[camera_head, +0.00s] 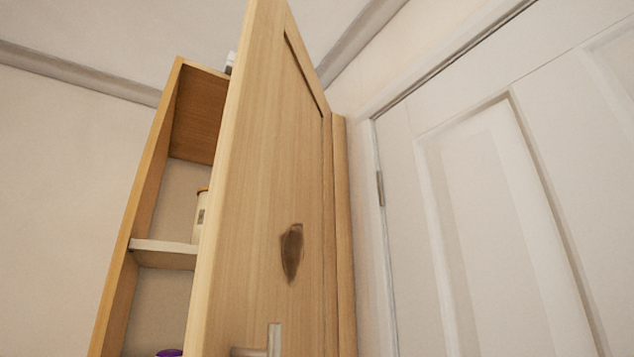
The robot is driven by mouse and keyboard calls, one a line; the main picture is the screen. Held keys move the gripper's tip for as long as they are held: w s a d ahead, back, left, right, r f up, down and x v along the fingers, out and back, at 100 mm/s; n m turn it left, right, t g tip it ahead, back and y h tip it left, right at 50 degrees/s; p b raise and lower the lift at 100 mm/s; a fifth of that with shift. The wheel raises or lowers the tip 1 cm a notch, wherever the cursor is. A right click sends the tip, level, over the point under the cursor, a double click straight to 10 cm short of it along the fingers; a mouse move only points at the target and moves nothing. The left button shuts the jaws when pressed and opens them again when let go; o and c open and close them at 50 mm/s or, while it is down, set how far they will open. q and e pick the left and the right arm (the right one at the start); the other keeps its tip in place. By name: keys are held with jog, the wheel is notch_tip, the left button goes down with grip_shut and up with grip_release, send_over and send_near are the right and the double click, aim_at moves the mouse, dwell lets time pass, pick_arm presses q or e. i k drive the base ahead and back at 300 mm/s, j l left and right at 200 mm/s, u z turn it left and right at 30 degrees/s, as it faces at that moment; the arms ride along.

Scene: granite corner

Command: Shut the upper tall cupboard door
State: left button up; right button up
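The upper tall cupboard door (252,170) is light wood and stands open, swung out toward me, with its hinge side on the right. A handle (262,345) shows on the door at the bottom edge of the view. The cupboard (150,185) is open on the left of the door, with a shelf (165,250) inside. The door hides the right part of the interior. Neither of my grippers is in view.
A pale jar (201,212) stands on the shelf, partly behind the door. A purple thing (169,353) shows below it. A white panelled room door (490,220) is to the right. Bare wall (60,200) lies to the left.

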aim_at(264, 283)
jog(key=k+j+z, duration=0.15)
jog(key=k+j, duration=0.2)
jog(key=j, duration=0.2)
jog(key=k+j+z, duration=0.1)
jog(key=k+j, duration=0.3)
jog(key=j, duration=0.15)
